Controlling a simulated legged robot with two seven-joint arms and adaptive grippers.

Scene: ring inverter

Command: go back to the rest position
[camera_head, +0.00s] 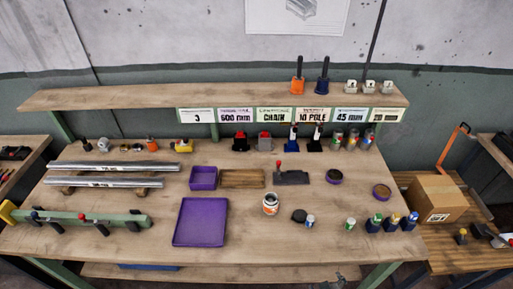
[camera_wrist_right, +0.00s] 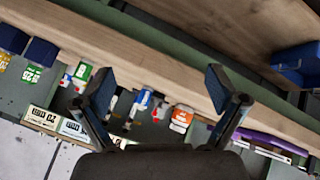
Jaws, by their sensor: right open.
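My right gripper (camera_wrist_right: 162,90) shows in the right wrist view with its two dark fingers spread wide apart. Nothing is between them, and they touch nothing that I can see. In the head view a small dark part shows at the bottom edge in front of the workbench (camera_head: 150,240); I cannot tell whether it is the gripper's tip. My left gripper is in neither view.
On the bench stand a purple tray (camera_head: 200,222), a small purple box (camera_head: 203,177), a wooden block (camera_head: 242,178), a white jar (camera_head: 270,204) and metal bars (camera_head: 105,182). A shelf (camera_head: 150,97) runs behind. A cardboard box (camera_head: 437,198) stands right. The bench's front strip is mostly clear.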

